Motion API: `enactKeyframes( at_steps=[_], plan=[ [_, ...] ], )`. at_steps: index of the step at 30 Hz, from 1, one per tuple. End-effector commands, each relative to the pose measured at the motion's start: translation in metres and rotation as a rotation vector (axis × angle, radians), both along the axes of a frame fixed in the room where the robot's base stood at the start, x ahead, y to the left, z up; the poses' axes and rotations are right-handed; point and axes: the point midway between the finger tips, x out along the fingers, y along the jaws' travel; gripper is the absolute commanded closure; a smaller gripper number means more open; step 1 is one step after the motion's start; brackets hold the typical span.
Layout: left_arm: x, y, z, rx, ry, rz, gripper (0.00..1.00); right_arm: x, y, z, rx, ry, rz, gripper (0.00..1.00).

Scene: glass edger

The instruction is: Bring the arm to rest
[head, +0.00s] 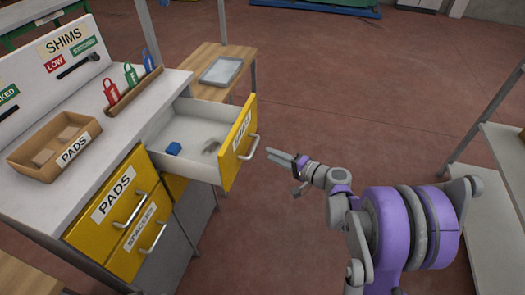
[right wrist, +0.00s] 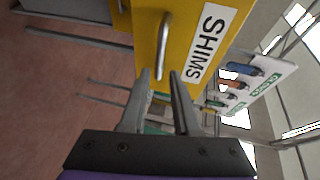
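My right gripper (head: 281,160) is to the right of the pulled-out yellow drawer (head: 238,142), in the middle of the head view. The drawer's bar handle (head: 249,148) faces the gripper, with a gap between them in the head view. In the right wrist view the gripper's two fingers (right wrist: 160,76) stand apart with nothing held. The handle (right wrist: 163,42) shows just beyond the fingertips, with the SHIMS label (right wrist: 209,44) beside it. My left gripper is not in view.
On the cabinet top are a PADS tray (head: 30,166) and several coloured tags (head: 130,76). A grey shelf (head: 492,215) stands at the right. Open floor (head: 350,95) lies beyond my arm.

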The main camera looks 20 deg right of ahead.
Motion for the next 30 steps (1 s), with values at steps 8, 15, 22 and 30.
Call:
enactKeyframes(
  at_steps=[8, 15, 22, 30],
  plan=[
    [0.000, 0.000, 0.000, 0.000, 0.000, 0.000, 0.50, -0.018, -0.011, 0.004, 0.000, 0.000, 0.001, 0.70],
    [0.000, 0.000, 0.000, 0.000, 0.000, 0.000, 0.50, -0.018, -0.011, 0.004, 0.000, 0.000, 0.001, 0.70],
    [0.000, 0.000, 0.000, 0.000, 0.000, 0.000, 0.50, -0.018, -0.010, 0.004, -0.002, 0.002, 0.002, 0.70],
    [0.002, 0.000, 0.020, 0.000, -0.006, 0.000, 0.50, -0.054, 0.045, 0.024, -0.206, 0.115, 0.115, 0.70]
  ],
)
